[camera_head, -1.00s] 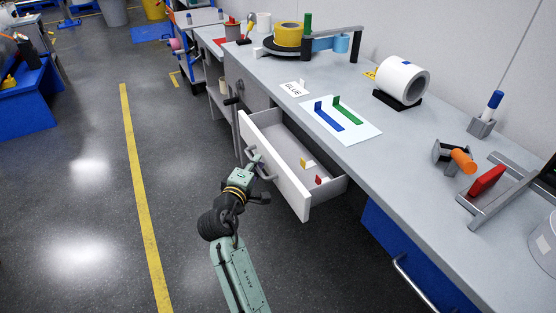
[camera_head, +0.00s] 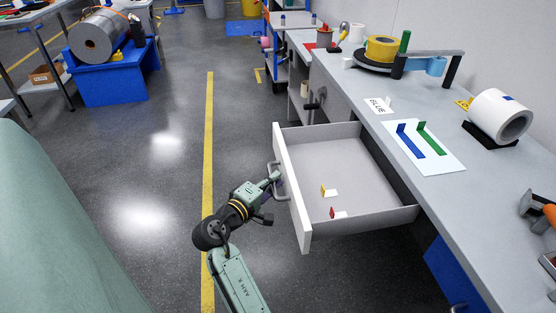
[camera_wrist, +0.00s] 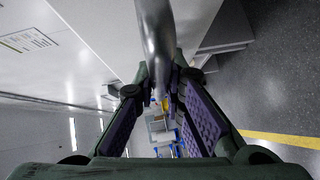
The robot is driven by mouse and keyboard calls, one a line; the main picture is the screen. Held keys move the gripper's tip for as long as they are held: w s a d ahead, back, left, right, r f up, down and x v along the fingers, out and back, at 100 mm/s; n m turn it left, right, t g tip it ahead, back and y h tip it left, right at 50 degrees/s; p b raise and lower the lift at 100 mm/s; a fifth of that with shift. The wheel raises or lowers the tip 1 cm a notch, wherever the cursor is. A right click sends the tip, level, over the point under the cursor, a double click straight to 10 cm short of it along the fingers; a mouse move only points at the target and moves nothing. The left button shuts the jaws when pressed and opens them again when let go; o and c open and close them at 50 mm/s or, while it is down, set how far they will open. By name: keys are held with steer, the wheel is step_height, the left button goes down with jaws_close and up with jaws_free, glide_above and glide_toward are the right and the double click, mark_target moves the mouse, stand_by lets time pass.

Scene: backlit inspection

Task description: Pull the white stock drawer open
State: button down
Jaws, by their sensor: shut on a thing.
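The white stock drawer (camera_head: 293,195) stands well out from under the grey bench in the head view, with its inside in plain sight. A small yellow tab (camera_head: 323,191) and a small red tab (camera_head: 333,212) stand on its floor. My gripper (camera_head: 273,178) is at the metal bar handle (camera_head: 279,182) on the drawer's front and is shut on it. In the wrist view the handle (camera_wrist: 157,40) runs down between my gripper's fingers (camera_wrist: 165,100). The exact contact is partly hidden.
The bench top (camera_head: 400,165) holds a white sheet with blue and green strips (camera_head: 452,163), a white roll (camera_head: 500,115) and a yellow roll (camera_head: 383,48). A blue cabinet (camera_head: 445,268) is below. Dark floor with a yellow line (camera_head: 208,150) is clear left of the drawer.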

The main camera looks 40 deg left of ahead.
steer(key=c, duration=1.7)
jaws_free()
steer(key=shift+o, duration=0.2)
steer(key=s+d+r, duration=0.1)
steer(key=s, duration=1)
steer(key=shift+s+d+r, duration=0.25)
steer(key=shift+s+r, duration=0.1)
steer(key=shift+s, duration=0.05)
